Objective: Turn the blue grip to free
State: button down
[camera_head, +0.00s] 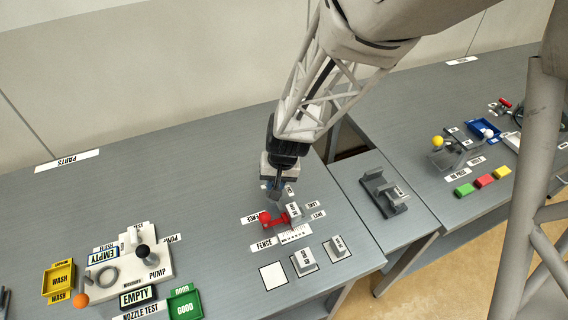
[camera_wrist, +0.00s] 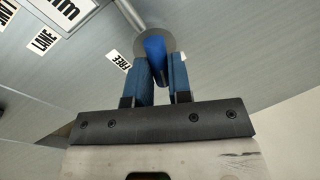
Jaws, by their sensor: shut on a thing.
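The blue grip (camera_wrist: 154,46) stands on a round grey base (camera_wrist: 168,43) in the wrist view. My gripper (camera_wrist: 161,70) has its two blue fingers on either side of the grip and is shut on it. A white "FREE" label (camera_wrist: 119,60) lies just left of the grip in the wrist view. In the head view my gripper (camera_head: 273,192) is at the bench surface behind the red piece, and the blue grip is mostly hidden there by the fingers.
A red piece (camera_head: 266,219) stands by the "FENCE" label (camera_head: 264,244), close in front of my gripper. Grey blocks with labels (camera_head: 304,261) stand nearer the bench front. The bench left of my gripper is clear up to the pump plate (camera_head: 157,268).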

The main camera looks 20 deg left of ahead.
jog(key=m+t, duration=0.1)
jog(key=m, duration=0.6)
jog(key=shift+s+d, duration=0.1)
jog(key=shift+s+m+t, duration=0.1)
jog(key=shift+m+t, duration=0.3)
jog(key=shift+m, duration=1.35)
jog(key=shift+s+m+t, duration=0.1)
jog(key=shift+m+t, duration=0.3)
jog(key=shift+m, duration=1.35)
jog(key=c, duration=1.1)
grip_release()
jog(key=shift+o, duration=0.2)
jog(key=shift+r, duration=0.1)
jog(key=shift+v, duration=3.8)
jog(key=shift+w+r, duration=0.1)
